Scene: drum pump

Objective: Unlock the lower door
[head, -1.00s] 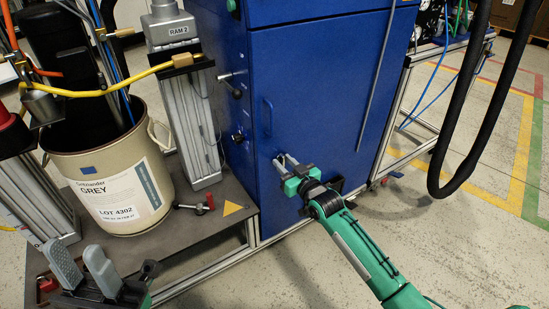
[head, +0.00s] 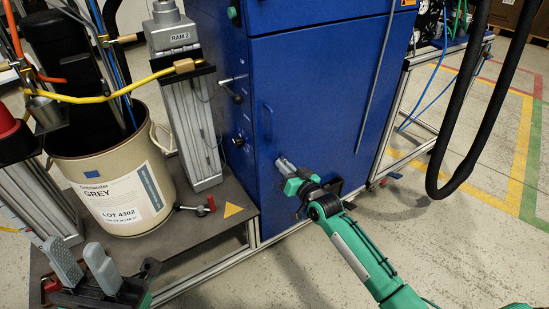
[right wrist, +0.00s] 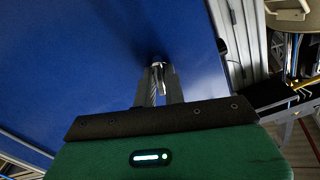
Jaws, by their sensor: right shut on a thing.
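The blue cabinet's lower door (head: 312,110) is closed, with a blue handle (head: 268,122) near its left edge. My right gripper (head: 281,163) is at the lower left part of this door. In the right wrist view its fingers (right wrist: 160,82) are shut on a small metallic lock piece (right wrist: 159,66) standing out from the blue door face. The fingers hide most of this piece, and in the head view they cover it. My left gripper (head: 82,266) is open and empty at the lower left, above the floor plate's front edge, away from the cabinet.
A beige drum (head: 112,185) stands on the grey plate at left, beside the RAM 2 column (head: 190,120). A black hose (head: 480,120) hangs at right. The floor before the door is clear.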

